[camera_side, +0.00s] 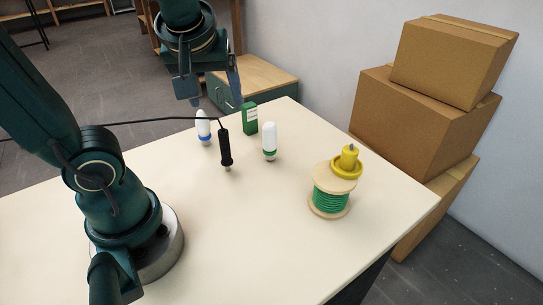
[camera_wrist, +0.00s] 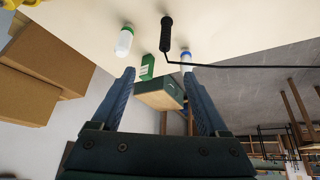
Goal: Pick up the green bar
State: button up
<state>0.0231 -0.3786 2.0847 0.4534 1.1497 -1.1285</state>
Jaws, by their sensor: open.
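The green bar (camera_side: 250,118) is a small upright green block with a white label, standing near the far edge of the table. It also shows in the wrist view (camera_wrist: 147,67), near the left fingertip in the picture. My gripper (camera_side: 216,102) is open and empty, with its fingers apart. In the side view it is raised above the far part of the table, up and left of the bar. It also shows in the wrist view (camera_wrist: 158,72). Nothing hides the bar in the wrist view.
A green wire spool (camera_side: 331,200) with a yellow part on top is at right. Cardboard boxes (camera_side: 415,120) stand beyond the table.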

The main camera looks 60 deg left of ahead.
jog(key=w+a+n+g+y, duration=0.2)
jog(key=w+a+n+y, duration=0.1)
jog(key=w+a+n, duration=0.2)
jog(key=n+g+y, duration=0.1)
jog(key=n+y, duration=0.2)
jog(key=y, duration=0.2)
send_over(251, 106)
jog(key=d, duration=0.5)
notch_tip(251, 106, down, 6)
jog(key=shift+m+g+y, duration=0.3)
jog(key=shift+m+y, duration=0.1)
jog(key=shift+m, duration=0.1)
jog(key=f, duration=0.5)
jog(key=shift+a+f, duration=0.15)
jog(key=shift+a, duration=0.05)
jog(key=shift+a+f, duration=0.2)
jog(key=shift+x, duration=2.2)
